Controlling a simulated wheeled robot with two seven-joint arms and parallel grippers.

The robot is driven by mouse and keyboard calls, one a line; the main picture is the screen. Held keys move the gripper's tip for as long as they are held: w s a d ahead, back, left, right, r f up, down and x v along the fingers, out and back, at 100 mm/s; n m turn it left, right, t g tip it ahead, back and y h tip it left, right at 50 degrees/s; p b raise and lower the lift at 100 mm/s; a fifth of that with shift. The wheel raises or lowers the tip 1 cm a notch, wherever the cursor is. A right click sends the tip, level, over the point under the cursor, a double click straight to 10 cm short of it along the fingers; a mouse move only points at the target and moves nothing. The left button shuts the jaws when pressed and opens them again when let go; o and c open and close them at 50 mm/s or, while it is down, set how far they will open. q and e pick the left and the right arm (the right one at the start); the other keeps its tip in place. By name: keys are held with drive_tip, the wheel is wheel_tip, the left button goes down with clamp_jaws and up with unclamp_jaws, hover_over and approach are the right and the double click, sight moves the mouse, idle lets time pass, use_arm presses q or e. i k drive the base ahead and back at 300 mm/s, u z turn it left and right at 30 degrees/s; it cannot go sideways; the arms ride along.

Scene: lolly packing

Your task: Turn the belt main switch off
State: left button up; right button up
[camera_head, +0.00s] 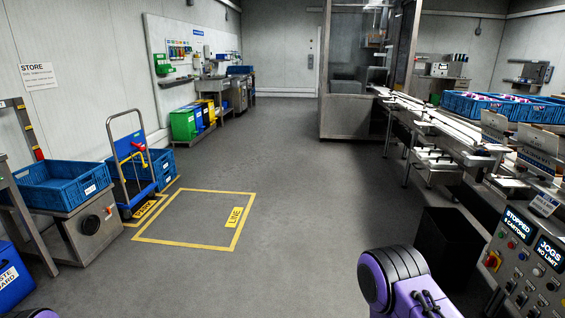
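A grey control panel (522,268) stands at the lower right, cut off by the frame edge. On its left side is a red-and-yellow rotary switch (492,261), which looks like a main switch; its exact setting is too small to tell. Two displays on the panel read "STOPPED 5 CARTONS" (514,224) and "JOGS NO LIMIT" (550,252). Several small buttons and knobs sit around them. A purple and black link of my arm shows at the bottom, left of the panel. Neither gripper is in view.
A conveyor line (440,122) with blue crates (470,105) runs along the right. A black bin (447,245) stands left of the panel. A blue trolley (128,165) and blue crate (65,187) are at the left. The middle floor is clear around a yellow-marked square (190,246).

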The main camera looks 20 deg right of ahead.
sight(491, 260)
drive_tip(key=z, duration=0.35)
drive_tip(key=i, duration=1.9)
drive_tip(key=z, duration=1.25)
drive_tip(key=i, duration=0.95)
drive_tip(key=z, duration=1.6)
drive_tip(key=i, duration=0.55)
drive_tip(key=z, duration=0.4)
